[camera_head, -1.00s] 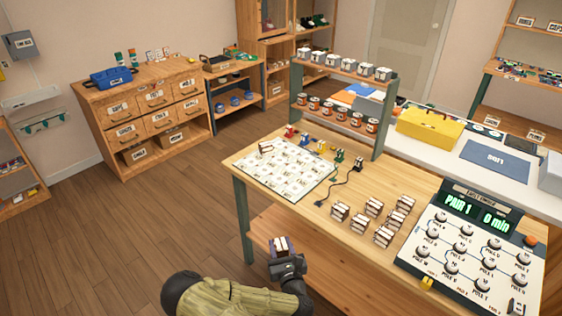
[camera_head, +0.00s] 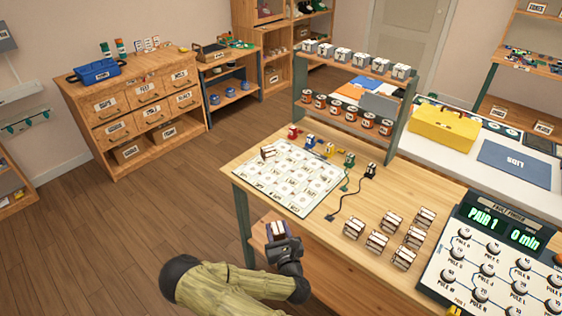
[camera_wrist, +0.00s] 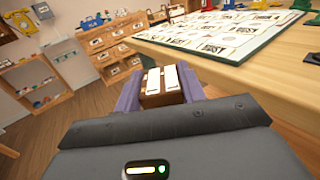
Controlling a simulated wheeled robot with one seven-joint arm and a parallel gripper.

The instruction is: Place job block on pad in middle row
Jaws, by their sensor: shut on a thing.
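My gripper (camera_head: 278,236) is shut on a brown and white block (camera_wrist: 163,85), held between its two purple fingers in the wrist view. It is just off the table's near left edge, in front of the white board of pads (camera_head: 324,188). The board lies flat on the table with rows of printed pads; their labels are too small to read in the head view. A similar block (camera_head: 268,153) stands at the board's far left corner. Several more brown and white blocks (camera_head: 377,241) stand on the table to the right of the board.
Small coloured pieces (camera_head: 310,139) and a black cable (camera_head: 345,207) lie beside the board. A two-level rack (camera_head: 345,91) stands at the table's back. A panel with dials (camera_head: 497,262) sits at the right. Bare tabletop (camera_head: 425,180) lies between the rack and the panel.

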